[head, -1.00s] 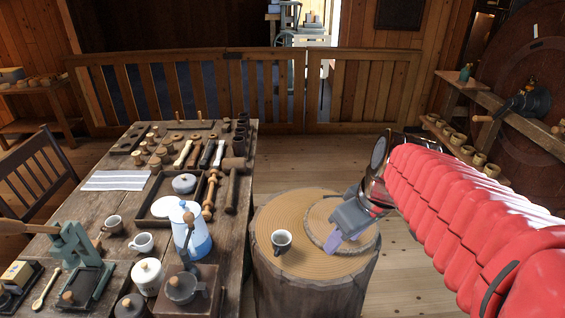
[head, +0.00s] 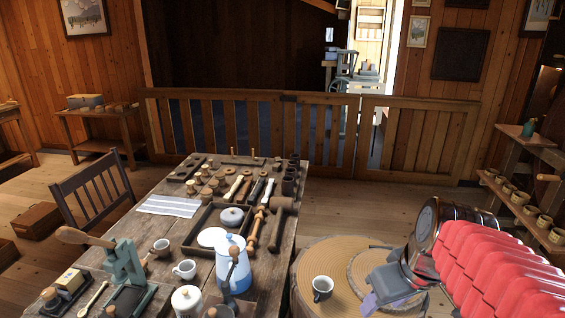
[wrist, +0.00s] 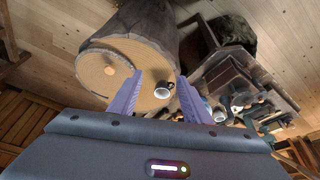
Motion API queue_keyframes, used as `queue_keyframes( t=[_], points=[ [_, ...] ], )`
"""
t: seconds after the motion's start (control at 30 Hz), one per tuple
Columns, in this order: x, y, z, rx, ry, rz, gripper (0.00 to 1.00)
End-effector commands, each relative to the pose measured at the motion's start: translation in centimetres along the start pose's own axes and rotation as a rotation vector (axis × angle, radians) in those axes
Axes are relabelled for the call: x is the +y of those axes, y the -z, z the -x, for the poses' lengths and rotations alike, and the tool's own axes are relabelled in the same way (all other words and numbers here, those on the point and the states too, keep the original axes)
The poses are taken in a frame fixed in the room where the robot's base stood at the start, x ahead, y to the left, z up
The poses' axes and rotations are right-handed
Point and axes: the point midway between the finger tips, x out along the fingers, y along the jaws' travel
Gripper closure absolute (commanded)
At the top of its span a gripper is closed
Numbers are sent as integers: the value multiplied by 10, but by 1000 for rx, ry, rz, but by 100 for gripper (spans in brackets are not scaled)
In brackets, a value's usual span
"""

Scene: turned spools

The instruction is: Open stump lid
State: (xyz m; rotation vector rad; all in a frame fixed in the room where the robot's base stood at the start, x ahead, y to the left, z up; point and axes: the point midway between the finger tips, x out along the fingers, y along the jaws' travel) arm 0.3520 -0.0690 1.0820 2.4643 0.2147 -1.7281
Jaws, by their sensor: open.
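The stump (head: 308,262) stands to the right of the table, with bark sides and a pale ringed top. Its lid (head: 364,262) is a smaller round slab at the right of the top; it looks closed, lying flat. In the wrist view the lid (wrist: 100,72) is left of my fingers. A dark mug with a pale inside (head: 322,287) stands on the stump, also in the wrist view (wrist: 163,91). My gripper (head: 372,302) is over the lid's near part, purple fingers apart and empty (wrist: 161,76). It hides part of the lid; contact cannot be told.
The wooden table (head: 170,228) left of the stump is crowded with a blue-and-white pot (head: 232,268), cups, jars and turned pieces. A wooden railing (head: 240,130) crosses behind. Shelves with small cups (head: 520,195) stand at right. Floor behind the stump is clear.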

Motion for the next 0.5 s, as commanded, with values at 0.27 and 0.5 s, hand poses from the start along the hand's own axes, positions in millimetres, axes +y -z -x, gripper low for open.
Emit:
queue_keyframes(
  t=[0.27, 0.5],
  points=[
    [-2, -17, -5, -5, -47, -223, 56],
    [-37, -33, 2, 62, -83, -304, 56]
  ],
)
